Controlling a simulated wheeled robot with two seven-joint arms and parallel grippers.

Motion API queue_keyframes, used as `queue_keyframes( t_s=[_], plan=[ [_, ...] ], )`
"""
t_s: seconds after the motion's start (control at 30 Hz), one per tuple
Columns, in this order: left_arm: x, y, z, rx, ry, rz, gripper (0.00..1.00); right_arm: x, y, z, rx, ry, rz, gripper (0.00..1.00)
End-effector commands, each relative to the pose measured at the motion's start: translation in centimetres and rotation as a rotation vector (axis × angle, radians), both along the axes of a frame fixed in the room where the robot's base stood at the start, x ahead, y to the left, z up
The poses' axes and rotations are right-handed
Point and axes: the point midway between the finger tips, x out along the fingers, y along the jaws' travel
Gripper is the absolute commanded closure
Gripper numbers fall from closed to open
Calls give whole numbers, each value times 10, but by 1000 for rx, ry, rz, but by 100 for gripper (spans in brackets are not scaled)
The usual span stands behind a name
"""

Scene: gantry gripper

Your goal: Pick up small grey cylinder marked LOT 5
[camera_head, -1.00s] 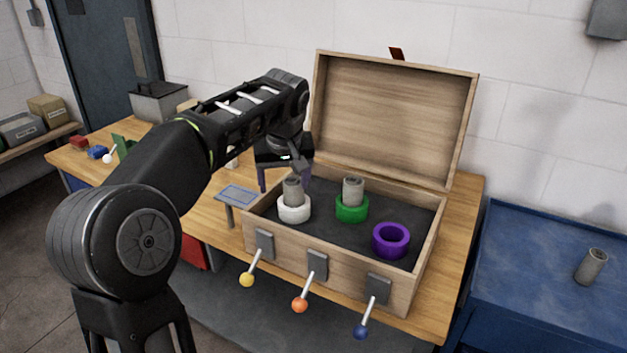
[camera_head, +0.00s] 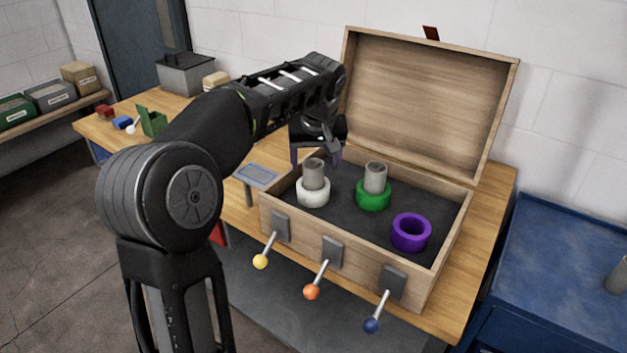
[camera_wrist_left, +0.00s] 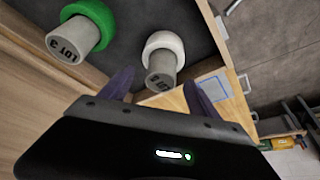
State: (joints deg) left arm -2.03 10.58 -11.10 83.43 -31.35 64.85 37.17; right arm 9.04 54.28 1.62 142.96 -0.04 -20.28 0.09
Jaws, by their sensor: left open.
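A small grey cylinder (camera_head: 314,175) stands upright in a white ring in the open wooden box. It also shows in the left wrist view (camera_wrist_left: 160,74), its end marked LOT with a number I cannot read surely. A second grey cylinder (camera_head: 375,178) stands in a green ring; its end reads LOT 3 in the left wrist view (camera_wrist_left: 72,44). A third grey cylinder (camera_head: 617,274) is cut by the right edge, label unseen. My left gripper (camera_head: 315,154) is open and empty, just behind and above the white-ring cylinder. My right gripper is not in view.
The wooden box (camera_head: 302,229) has its lid (camera_head: 432,95) raised behind and several levers on its front. An empty purple ring (camera_head: 411,233) sits inside at right. A small panel on a post (camera_head: 256,175) stands at the box's left. A blue cabinet (camera_head: 556,262) is at right.

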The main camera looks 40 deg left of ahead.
Motion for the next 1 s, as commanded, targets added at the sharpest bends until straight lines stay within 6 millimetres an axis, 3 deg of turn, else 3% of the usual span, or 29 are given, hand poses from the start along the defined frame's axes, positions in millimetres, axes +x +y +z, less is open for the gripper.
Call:
queue_keyframes(
  t_s=[0.27,0.6,1.0],
  plan=[
    [1,2,-5,0,4,1,29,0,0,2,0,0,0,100],
    [13,15,-45,0,3,1,29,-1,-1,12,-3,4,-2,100],
    [14,15,-48,0,0,0,29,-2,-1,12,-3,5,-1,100]
  ],
)
